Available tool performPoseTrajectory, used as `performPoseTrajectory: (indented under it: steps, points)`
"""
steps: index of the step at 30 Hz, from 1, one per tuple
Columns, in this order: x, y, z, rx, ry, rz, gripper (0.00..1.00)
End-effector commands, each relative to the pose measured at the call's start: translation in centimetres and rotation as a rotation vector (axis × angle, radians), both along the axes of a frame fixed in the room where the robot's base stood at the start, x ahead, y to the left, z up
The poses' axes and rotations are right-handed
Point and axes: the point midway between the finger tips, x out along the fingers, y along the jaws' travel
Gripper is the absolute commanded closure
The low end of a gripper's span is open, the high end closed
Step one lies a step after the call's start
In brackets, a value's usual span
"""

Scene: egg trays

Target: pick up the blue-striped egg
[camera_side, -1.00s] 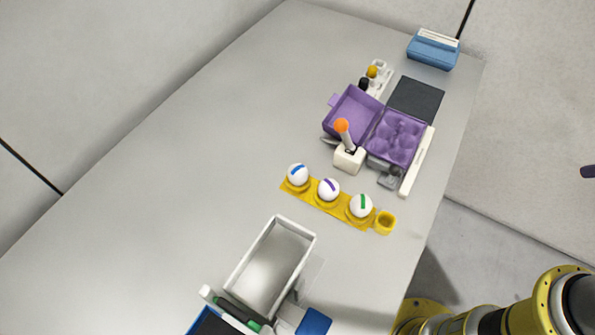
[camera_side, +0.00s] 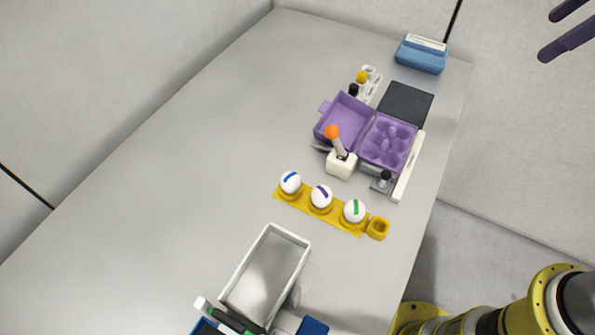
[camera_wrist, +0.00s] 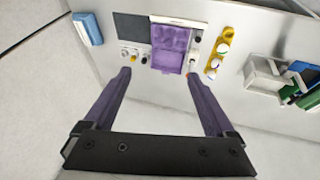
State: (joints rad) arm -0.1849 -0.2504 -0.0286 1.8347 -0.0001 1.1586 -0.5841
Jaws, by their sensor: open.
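The blue-striped egg (camera_side: 290,182) is white with a blue band and sits upright at the left end of the yellow egg tray (camera_side: 335,224). A purple-striped egg (camera_side: 321,196) and a green-striped egg (camera_side: 354,210) sit beside it in the same tray. In the wrist view the yellow tray (camera_wrist: 217,38) with its eggs is small, at upper right. My gripper (camera_side: 560,30) enters at the top right of the side view, far from the eggs and above the table. In the wrist view my gripper (camera_wrist: 157,75) has two purple fingers spread wide, with nothing between them.
An open purple egg carton (camera_side: 386,145) lies behind the eggs, with an orange-topped joystick (camera_side: 333,133) at its front. A grey open bin (camera_side: 268,275) stands in front of the tray. A blue box (camera_side: 420,54) is at the far corner. The table's left side is clear.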

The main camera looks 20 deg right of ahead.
Motion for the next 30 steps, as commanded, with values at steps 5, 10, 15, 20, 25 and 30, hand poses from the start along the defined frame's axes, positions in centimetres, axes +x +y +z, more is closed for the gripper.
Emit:
performPoseTrajectory:
  steps: [5,10,15,20,25,30]
  points:
    - [6.1,5.4,-0.3,-0.056,0.058,0.208,0.1]
    - [10.6,11.5,-2.5,-0.104,0.111,0.388,0.1]
    - [13.7,18.5,-6.7,-0.146,0.171,0.551,0.1]
    - [14.6,25.3,-12.3,-0.182,0.235,0.673,0.1]
    - [13.6,30.6,-18.4,-0.216,0.303,0.758,0.1]
    - [11.7,32.8,-22.3,-0.246,0.363,0.808,0.1]
